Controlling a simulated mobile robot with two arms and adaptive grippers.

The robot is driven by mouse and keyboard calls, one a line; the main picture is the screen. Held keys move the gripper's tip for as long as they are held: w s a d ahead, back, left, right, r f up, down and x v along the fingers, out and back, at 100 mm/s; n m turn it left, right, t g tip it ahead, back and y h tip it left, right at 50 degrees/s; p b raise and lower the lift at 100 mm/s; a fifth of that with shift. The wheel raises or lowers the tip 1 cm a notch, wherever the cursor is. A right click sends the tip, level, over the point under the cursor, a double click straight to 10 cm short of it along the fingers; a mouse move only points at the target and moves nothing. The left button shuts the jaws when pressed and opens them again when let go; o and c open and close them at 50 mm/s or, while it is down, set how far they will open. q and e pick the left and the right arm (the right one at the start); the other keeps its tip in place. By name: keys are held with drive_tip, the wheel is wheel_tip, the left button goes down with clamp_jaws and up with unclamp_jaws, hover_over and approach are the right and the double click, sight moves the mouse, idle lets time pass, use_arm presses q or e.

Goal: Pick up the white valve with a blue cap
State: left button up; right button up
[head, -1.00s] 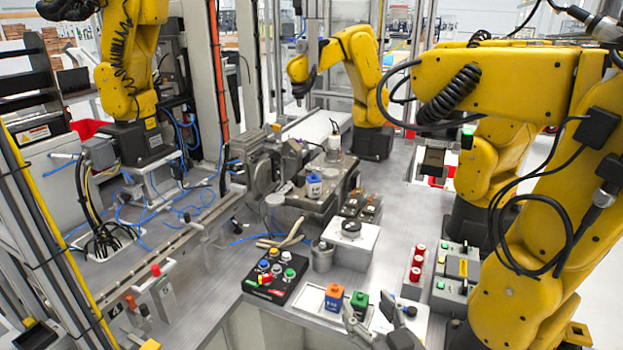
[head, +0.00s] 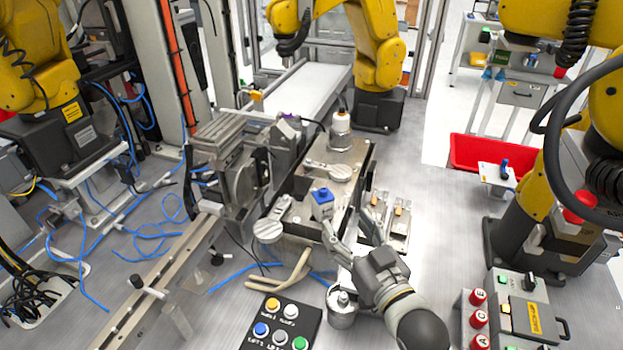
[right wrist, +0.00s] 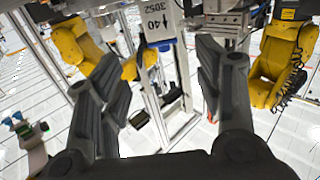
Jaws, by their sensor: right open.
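The white valve with a blue cap (head: 322,205) stands upright on the grey metal fixture near the middle of the head view. Its blue cap is on top and its white body shows below. My right gripper (head: 350,220) is open, its two fingers pointing up the picture just right of and below the valve. No finger is seen closed on the valve. In the right wrist view the open fingers (right wrist: 165,85) stand wide apart; I cannot tell the valve there for sure. My left gripper is not in view.
A black panel with coloured buttons (head: 285,325) lies at the bottom. Beige-handled pliers (head: 285,275) lie left of my right gripper. Small metal blocks (head: 400,222) sit to its right. A white-bodied cylinder (head: 341,130) stands behind the valve. Bare table lies at right (head: 450,215).

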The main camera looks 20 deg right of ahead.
sight(327, 202)
drive_tip(key=w, duration=0.2)
drive_tip(key=w+p, duration=0.1)
drive_tip(key=w, duration=0.1)
drive_tip(key=shift+w+a+r, duration=0.1)
drive_tip(key=shift+a+r, duration=0.2)
drive_tip(key=shift+a, duration=0.05)
drive_tip(key=shift+w+a+f+p, duration=0.1)
drive_tip(key=shift+w+p, duration=0.15)
drive_tip(key=shift+w, duration=0.35)
drive_tip(key=shift+w+a+f+p, duration=0.1)
drive_tip(key=shift+w+p, duration=0.1)
drive_tip(key=shift+w, duration=0.4)
drive_tip(key=w, duration=0.1)
drive_tip(key=w+p, duration=0.1)
drive_tip(key=w, duration=0.1)
drive_tip(key=shift+a+f, duration=0.1)
drive_tip(key=shift+a, duration=0.25)
drive_tip(key=shift+w+a+f, duration=0.1)
drive_tip(key=shift+w+f, duration=0.05)
drive_tip(key=shift+w, duration=0.45)
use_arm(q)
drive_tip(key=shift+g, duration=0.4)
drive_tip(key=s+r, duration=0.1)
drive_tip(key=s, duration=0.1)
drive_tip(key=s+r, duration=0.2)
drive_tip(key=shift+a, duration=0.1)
use_arm(e)
drive_tip(key=c, duration=1.2)
